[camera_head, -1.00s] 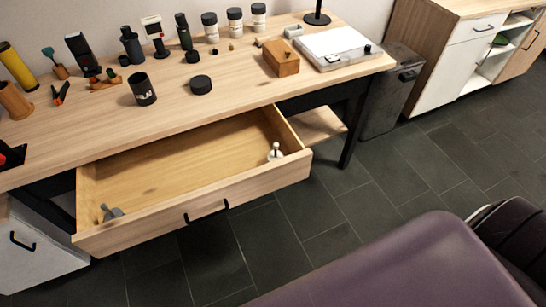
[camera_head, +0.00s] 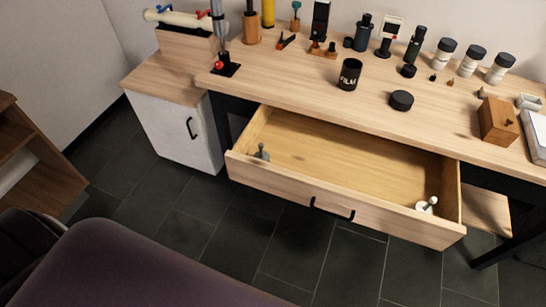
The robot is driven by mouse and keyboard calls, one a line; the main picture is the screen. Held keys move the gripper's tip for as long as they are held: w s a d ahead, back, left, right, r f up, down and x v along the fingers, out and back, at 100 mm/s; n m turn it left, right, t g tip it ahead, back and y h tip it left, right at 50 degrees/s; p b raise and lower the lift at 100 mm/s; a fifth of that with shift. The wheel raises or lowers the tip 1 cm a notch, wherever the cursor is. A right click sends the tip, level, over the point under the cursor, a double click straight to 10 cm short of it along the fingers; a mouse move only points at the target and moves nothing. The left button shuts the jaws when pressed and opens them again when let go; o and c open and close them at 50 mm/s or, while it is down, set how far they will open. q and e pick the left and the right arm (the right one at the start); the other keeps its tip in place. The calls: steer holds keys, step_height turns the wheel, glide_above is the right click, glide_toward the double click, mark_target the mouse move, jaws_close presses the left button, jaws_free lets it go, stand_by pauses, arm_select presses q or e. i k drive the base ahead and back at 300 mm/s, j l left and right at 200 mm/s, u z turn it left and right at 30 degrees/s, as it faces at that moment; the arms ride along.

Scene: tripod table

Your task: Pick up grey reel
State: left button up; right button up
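A small grey object, likely the grey reel (camera_head: 262,153), sits in the left front corner of the open wooden drawer (camera_head: 345,207). It has a short grey stem or knob leaning up from a wider base; the drawer front hides its lower part. A similar white piece with a grey knob (camera_head: 427,205) stands in the right front corner of the drawer. Neither of my grippers shows in the head view, so their state is hidden.
The drawer is otherwise empty. On the table (camera_head: 310,95) stand a black film cup (camera_head: 349,75), a black round puck (camera_head: 401,100), several bottles and a wooden box (camera_head: 497,121).

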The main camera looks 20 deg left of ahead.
mark_target(261, 155)
steer(key=i+l+u, duration=0.1)
steer(key=l+u, duration=0.15)
steer(key=u, duration=0.2)
steer(key=l+u, duration=0.25)
steer(key=u, duration=0.2)
steer(key=i+l, duration=0.05)
